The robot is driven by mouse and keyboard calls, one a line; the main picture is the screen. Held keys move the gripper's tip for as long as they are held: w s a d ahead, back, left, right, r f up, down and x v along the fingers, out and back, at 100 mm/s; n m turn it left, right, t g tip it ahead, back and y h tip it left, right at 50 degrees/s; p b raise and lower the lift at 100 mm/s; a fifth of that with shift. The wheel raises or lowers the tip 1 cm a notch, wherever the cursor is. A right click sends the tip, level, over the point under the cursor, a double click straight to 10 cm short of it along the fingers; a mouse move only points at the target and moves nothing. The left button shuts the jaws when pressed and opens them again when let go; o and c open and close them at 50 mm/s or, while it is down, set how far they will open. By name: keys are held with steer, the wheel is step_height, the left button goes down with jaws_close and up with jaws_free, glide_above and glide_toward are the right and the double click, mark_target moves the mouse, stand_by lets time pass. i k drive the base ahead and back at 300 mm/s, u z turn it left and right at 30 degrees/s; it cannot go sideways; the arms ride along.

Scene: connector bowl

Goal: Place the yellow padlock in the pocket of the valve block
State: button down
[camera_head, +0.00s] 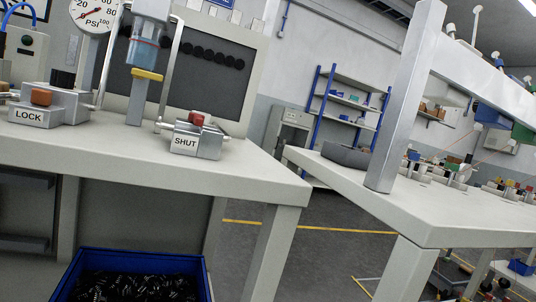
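I cannot make out a yellow padlock for certain. A small yellow piece (147,74) sits on a grey post under a clear bluish bowl, and I cannot tell what it is. Two blocks stand on the left bench. One is a grey block marked LOCK (28,116) with an orange-brown top piece. The other is a grey block marked SHUT (208,146) with a red top piece, near the bench's front right. No pocket can be made out in either. My gripper is not in view.
The left bench (120,155) carries a pressure gauge (96,14) and a dark back panel. A blue bin (75,270) of dark parts stands below. A second bench (440,212) with a thick upright post (405,100) is at right. Floor shows between the benches.

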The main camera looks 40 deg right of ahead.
mark_target(209, 140)
steer(key=z, duration=0.3)
steer(key=i, duration=0.85)
steer(key=z, duration=0.05)
